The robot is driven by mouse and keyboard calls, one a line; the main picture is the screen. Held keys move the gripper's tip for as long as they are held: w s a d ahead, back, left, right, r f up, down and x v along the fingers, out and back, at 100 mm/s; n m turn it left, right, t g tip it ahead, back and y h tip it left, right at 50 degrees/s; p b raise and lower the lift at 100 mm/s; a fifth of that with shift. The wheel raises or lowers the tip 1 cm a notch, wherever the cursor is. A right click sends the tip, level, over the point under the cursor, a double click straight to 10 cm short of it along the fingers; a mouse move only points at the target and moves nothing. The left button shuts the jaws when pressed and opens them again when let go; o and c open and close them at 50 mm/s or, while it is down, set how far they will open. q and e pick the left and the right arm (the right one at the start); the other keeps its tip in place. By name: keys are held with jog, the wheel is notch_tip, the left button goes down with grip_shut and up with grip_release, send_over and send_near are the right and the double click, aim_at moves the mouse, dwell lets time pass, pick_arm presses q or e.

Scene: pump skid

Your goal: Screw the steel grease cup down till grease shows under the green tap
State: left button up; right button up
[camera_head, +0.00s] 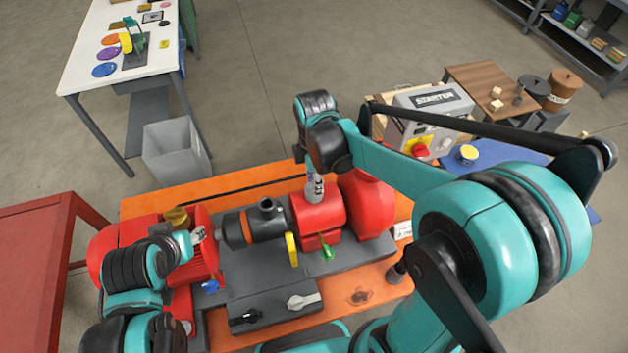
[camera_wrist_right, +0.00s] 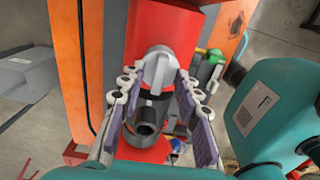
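The steel grease cup (camera_wrist_right: 157,68), grey with a raised grip, sits on the red pump housing (camera_head: 319,215) in the right wrist view. In the head view my right gripper (camera_head: 314,190) is directly above that housing and hides the cup. In the right wrist view my right gripper (camera_wrist_right: 157,85) is open, its fingers on either side of the cup with gaps visible. The green tap (camera_head: 327,252) is low on the housing's front; it also shows in the right wrist view (camera_wrist_right: 214,56). No grease can be made out under it. My left gripper (camera_head: 197,236) is by the red motor; its opening is unclear.
A brass-coloured cup (camera_head: 177,218) is beside my left gripper. A yellow lever (camera_head: 291,249), a blue tap (camera_head: 210,286) and a grey lever (camera_head: 303,301) are around the skid. The starter box (camera_head: 432,104) stands behind on the right.

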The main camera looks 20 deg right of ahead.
grip_shut()
jog(key=shift+m, duration=0.4)
jog(key=m, duration=0.2)
jog(key=shift+m+b, duration=0.35)
jog(key=shift+m, duration=0.05)
jog(key=m, duration=0.4)
jog(key=shift+w+m, duration=0.1)
jog(key=shift+m, duration=0.2)
jog(key=m+b, duration=0.1)
jog(key=m, duration=0.2)
jog(key=shift+m, duration=2.2)
